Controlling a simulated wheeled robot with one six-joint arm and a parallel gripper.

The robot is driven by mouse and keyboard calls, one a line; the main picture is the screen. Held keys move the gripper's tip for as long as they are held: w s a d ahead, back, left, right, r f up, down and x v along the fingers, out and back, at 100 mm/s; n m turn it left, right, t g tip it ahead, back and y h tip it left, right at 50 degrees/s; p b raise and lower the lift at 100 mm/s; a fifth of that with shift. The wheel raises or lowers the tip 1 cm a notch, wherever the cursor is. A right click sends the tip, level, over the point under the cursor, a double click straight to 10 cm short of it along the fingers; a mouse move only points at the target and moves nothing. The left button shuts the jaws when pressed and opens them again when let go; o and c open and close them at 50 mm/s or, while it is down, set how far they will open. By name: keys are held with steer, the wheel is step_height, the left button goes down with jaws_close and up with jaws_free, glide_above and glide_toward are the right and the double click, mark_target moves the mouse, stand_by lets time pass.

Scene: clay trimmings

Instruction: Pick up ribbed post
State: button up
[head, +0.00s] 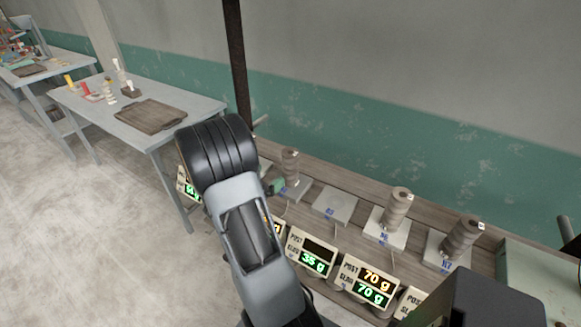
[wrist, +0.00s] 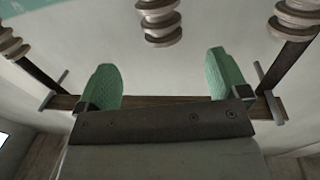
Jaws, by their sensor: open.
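Three grey-brown ribbed posts stand on white pads along the wooden bench in the head view: one near my gripper (head: 289,166), one in the middle (head: 398,207) and one at the right (head: 462,238), which leans. My gripper's green finger shows at the left post's lower left in the head view (head: 277,186); my arm hides the rest. In the wrist view my gripper (wrist: 164,82) has its green fingers wide apart with nothing between them. A ribbed post (wrist: 160,22) shows beyond the gap, centred, with parts of others at both upper corners.
An empty white pad (head: 334,205) lies between the left and middle posts. Lit displays (head: 368,283) line the bench front; one reads 70 g twice. A green-grey box (head: 540,275) stands at the right. A grey table (head: 205,107) with a dark tray (head: 150,116) stands at the left.

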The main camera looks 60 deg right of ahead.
mark_target(284, 162)
steer(key=d+p, duration=0.1)
steer(key=d, duration=0.2)
steer(key=s+d+p, duration=0.1)
steer(key=d, duration=0.7)
steer(key=shift+s+d+p, duration=0.2)
steer(key=shift+s+p, duration=0.05)
steer(key=shift+p, duration=0.15)
steer(key=c, duration=1.3)
steer(key=shift+c, duration=0.3)
steer(key=shift+r, duration=0.15)
